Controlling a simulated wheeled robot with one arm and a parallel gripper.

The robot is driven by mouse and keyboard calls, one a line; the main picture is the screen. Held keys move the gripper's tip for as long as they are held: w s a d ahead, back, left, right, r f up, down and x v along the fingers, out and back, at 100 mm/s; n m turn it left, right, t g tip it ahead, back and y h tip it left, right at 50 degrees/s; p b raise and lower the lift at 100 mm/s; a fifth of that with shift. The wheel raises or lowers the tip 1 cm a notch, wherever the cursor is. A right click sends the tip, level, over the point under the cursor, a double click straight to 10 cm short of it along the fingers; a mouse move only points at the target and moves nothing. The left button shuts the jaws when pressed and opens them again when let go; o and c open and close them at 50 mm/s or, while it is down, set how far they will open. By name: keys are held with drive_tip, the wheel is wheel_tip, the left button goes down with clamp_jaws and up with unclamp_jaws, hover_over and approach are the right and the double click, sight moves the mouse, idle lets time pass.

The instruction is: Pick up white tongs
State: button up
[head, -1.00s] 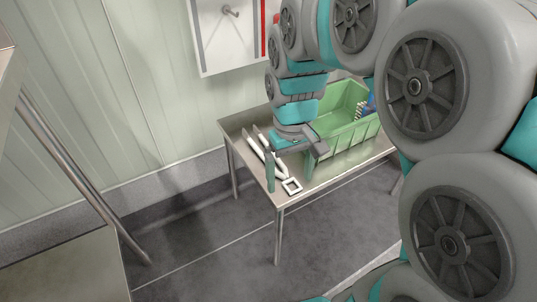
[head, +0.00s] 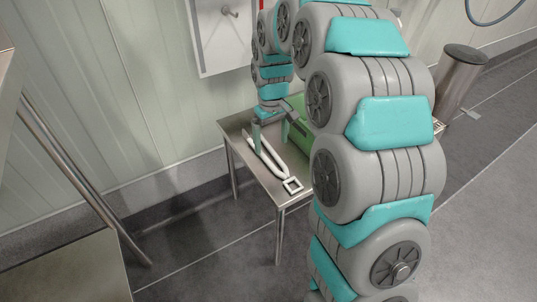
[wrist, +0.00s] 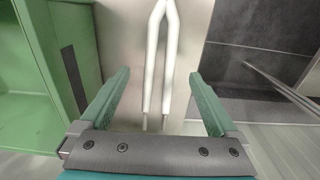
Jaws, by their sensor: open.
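The white tongs (head: 291,186) lie on the metal table, a square loop at their near end and two long arms running back toward the wall. In the wrist view the two white arms (wrist: 150,68) run between my fingers and join toward the top of the picture. My gripper (head: 271,134) is open over the far part of the tongs, fingers pointing down. In the wrist view my gripper (wrist: 160,76) has one finger on each side of the tongs, with clear gaps. I cannot tell how high the fingertips are above the table.
A green bin (head: 299,137) stands on the table (head: 237,133) right of the tongs, mostly hidden by my arm. In the wrist view the bin (wrist: 72,75) is close beside the left finger. A white wall panel (head: 222,38) hangs behind. Dark floor lies beyond the table edge.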

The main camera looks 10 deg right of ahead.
sight(270, 152)
wheel_tip(270, 152, down, 5)
drive_tip(key=shift+w+f, duration=0.1)
drive_tip(key=c, duration=1.5)
